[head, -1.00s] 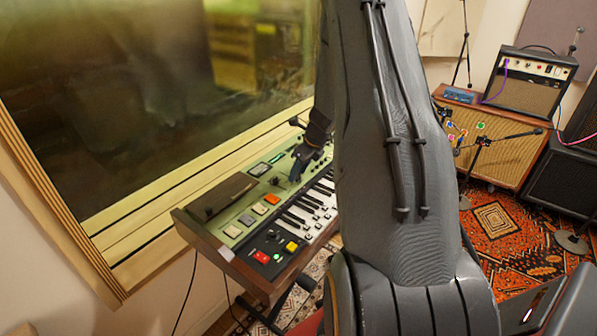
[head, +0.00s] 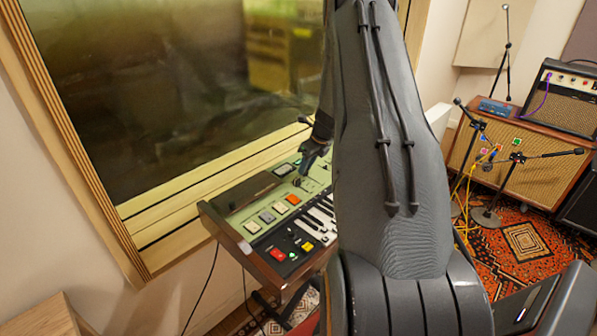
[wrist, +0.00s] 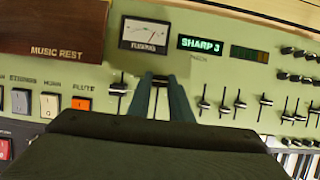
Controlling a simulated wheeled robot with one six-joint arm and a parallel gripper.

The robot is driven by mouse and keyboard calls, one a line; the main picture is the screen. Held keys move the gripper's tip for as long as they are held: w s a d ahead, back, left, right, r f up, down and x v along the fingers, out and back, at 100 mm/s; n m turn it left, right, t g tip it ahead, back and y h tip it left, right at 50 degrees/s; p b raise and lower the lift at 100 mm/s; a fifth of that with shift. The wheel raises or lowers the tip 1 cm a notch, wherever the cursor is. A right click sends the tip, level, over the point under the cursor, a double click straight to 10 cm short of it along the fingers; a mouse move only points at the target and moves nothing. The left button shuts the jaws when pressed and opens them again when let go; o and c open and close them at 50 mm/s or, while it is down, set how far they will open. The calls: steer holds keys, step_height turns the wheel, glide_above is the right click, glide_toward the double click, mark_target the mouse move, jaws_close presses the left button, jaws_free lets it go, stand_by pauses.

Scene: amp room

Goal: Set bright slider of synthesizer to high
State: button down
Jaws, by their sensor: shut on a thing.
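The synthesizer (head: 262,218) has a green panel and stands at the left centre of the head view, below the window. My gripper (head: 308,160) is over its panel, and my arm hides the synthesizer's right part. A free slider (wrist: 119,88) stands just left of the fingers. Several more sliders (wrist: 222,103) stand to the right. I cannot read which one is the bright slider.
The music rest (wrist: 50,30), the meter (wrist: 144,34) and a display reading "SHARP 3" (wrist: 200,45) lie along the panel's back. Coloured buttons (wrist: 82,103) are to the left.

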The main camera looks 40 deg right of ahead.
mark_target(311, 178)
steer(key=shift+w, duration=0.2)
steer(key=c, duration=1.6)
jaws_free()
steer(key=shift+w+a, duration=0.1)
steer(key=shift+w, duration=0.05)
steer(key=shift+b+v, duration=0.9)
steer(key=shift+v, duration=3.05)
